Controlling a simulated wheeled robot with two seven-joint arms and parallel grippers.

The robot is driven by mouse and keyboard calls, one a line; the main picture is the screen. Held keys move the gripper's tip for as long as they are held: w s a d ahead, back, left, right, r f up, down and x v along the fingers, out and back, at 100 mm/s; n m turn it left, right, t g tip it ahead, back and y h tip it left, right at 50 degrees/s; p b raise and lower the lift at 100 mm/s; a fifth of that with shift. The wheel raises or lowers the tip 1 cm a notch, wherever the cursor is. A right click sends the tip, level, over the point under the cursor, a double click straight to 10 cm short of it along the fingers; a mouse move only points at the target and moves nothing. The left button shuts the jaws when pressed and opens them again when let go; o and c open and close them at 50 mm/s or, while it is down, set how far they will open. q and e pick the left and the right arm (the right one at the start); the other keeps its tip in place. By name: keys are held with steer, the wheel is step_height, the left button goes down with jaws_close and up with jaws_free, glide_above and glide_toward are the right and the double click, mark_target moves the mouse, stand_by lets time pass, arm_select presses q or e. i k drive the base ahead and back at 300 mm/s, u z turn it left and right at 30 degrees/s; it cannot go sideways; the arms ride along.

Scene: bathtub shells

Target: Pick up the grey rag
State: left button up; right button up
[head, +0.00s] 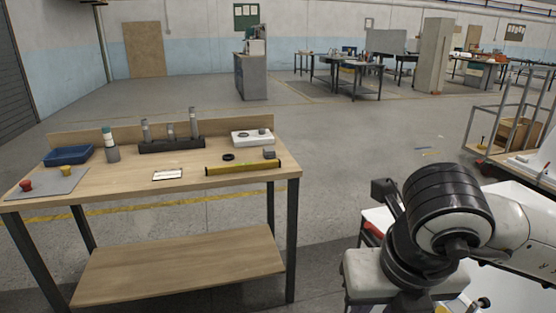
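I cannot make out a grey rag for certain in the head view. A flat grey sheet (50,184) lies at the left end of the wooden workbench (140,178), with a red knob-like piece and a yellow-based one on it; it looks stiff rather than like cloth. A small grey block-like thing (270,153) sits near the bench's right end. One of my arms, white and black, comes in from the right, well apart from the bench. I see no fingertips of it. My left gripper is not in view.
The bench also holds a blue tray (68,155), a dark holder with upright tools (171,145), a white box (252,137) and a yellow level (243,168). A metal cart (508,125) stands at the right.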

mark_target(269, 152)
steer(key=u, duration=0.2)
steer(key=i, duration=2.75)
steer(key=u, duration=0.3)
